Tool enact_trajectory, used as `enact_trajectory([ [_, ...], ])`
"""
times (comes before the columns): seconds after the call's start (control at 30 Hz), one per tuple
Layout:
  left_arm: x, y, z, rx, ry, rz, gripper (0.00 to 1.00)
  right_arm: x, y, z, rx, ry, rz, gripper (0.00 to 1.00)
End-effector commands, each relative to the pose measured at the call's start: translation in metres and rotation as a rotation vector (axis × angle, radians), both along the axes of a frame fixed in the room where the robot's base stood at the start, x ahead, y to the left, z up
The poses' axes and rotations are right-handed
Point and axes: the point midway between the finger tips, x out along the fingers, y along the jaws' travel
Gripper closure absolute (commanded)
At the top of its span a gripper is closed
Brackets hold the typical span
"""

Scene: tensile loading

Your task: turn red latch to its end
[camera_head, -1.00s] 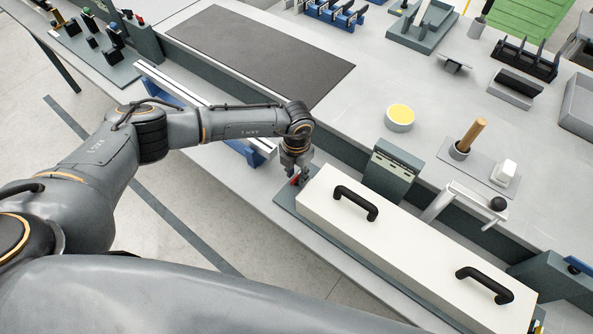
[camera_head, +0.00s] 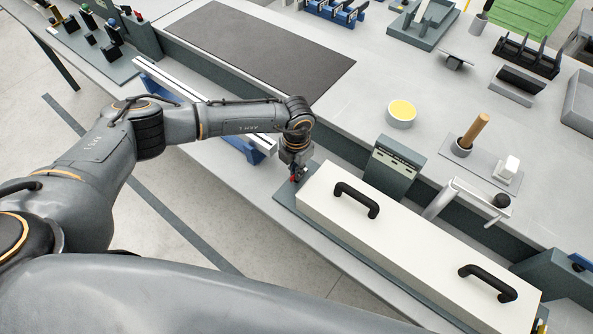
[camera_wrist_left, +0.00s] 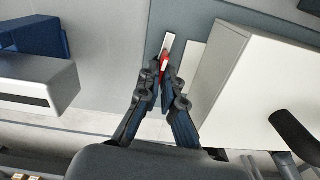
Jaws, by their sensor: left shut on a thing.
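The red latch (camera_wrist_left: 164,64) shows in the left wrist view between the tips of my left gripper (camera_wrist_left: 163,78), next to a white strip on the grey base plate. In the head view, my left gripper (camera_head: 298,174) points down at the left end of the long white box, and only a bit of red shows at its fingertips. The left gripper is shut on the red latch. The fingers hide part of the latch, so its exact angle is hard to tell. My right gripper is not in view.
The white box (camera_head: 400,238) with two black handles stands close to the right of the gripper. A grey-green block (camera_head: 391,168) stands behind it. A blue and silver rail (camera_head: 195,95) lies to the left. A dark mat (camera_head: 258,55) covers part of the bench.

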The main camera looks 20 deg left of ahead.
Motion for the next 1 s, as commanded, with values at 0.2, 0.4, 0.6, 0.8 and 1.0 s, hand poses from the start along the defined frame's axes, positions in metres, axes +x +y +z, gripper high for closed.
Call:
enact_trajectory([
  [0.2, 0.001, 0.000, -0.005, 0.000, -0.004, -0.174, 1.00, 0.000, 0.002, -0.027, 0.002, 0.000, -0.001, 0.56],
  [0.4, 0.001, 0.000, -0.005, 0.001, -0.004, -0.366, 1.00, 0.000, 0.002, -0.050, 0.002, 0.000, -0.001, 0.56],
  [0.6, 0.001, 0.000, -0.006, 0.001, -0.004, -0.555, 1.00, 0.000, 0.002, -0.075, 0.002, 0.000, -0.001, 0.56],
  [0.8, 0.002, 0.000, -0.005, 0.000, -0.005, -0.746, 1.00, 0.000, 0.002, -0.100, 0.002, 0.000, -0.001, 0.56],
  [1.0, 0.001, 0.000, -0.006, 0.001, -0.003, -0.934, 1.00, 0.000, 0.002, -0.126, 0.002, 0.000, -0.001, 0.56],
])
